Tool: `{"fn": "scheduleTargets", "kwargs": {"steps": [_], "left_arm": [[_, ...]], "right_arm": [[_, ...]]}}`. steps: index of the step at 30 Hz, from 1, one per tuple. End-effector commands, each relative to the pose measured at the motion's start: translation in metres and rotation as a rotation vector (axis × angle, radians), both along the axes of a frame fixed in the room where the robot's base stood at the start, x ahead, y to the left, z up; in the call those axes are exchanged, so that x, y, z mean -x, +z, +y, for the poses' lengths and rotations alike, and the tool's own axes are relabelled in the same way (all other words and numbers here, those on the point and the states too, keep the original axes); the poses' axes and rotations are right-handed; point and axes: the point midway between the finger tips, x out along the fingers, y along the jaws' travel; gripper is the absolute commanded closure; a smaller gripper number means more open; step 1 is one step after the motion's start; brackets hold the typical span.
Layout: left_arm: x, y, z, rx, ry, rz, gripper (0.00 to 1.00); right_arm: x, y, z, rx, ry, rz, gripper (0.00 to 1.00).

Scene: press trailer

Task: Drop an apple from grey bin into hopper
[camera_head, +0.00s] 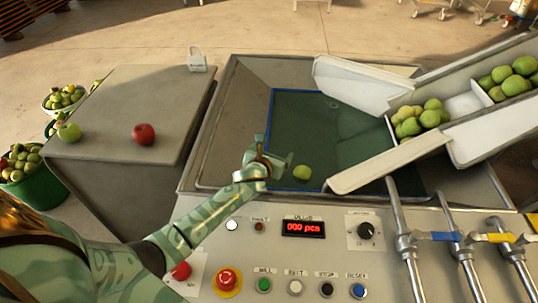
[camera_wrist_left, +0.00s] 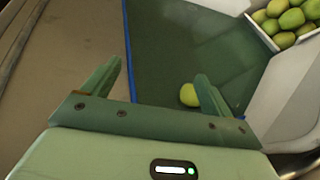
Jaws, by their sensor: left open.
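My left gripper (camera_head: 269,160) is open and empty above the near side of the metal hopper (camera_head: 232,97). In the left wrist view its two fingers (camera_wrist_left: 154,84) stand wide apart. A single yellow-green apple (camera_head: 302,172) lies on the hopper's green, blue-edged floor, just right of the gripper. In the left wrist view this apple (camera_wrist_left: 189,95) shows beside the right finger, not between closed jaws. My right gripper is not in view.
A white chute (camera_head: 480,135) holding several green apples slopes in from the right. A control panel (camera_head: 330,240) with buttons, a "000 pcs" display and valves lies in front. Fruit-filled green buckets (camera_head: 38,192) stand at the far left.

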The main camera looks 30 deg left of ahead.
Motion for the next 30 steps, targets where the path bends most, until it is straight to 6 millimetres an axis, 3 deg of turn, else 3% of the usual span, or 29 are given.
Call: {"fn": "scheduleTargets", "kwargs": {"steps": [5, 18, 24, 30], "left_arm": [[0.024, 0.016, -0.005, -0.002, -0.002, -0.003, 0.14], [0.125, 0.057, -0.026, 0.001, -0.002, -0.002, 0.14], [0.143, 0.062, -0.029, 0.001, -0.001, -0.002, 0.14], [0.145, 0.062, -0.03, 0.001, 0.0, -0.002, 0.14]], "right_arm": [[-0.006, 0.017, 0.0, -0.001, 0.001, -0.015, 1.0], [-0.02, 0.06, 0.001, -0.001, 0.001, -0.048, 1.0], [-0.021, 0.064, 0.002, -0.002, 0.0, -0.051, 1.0], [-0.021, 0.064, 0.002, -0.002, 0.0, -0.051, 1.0]]}}
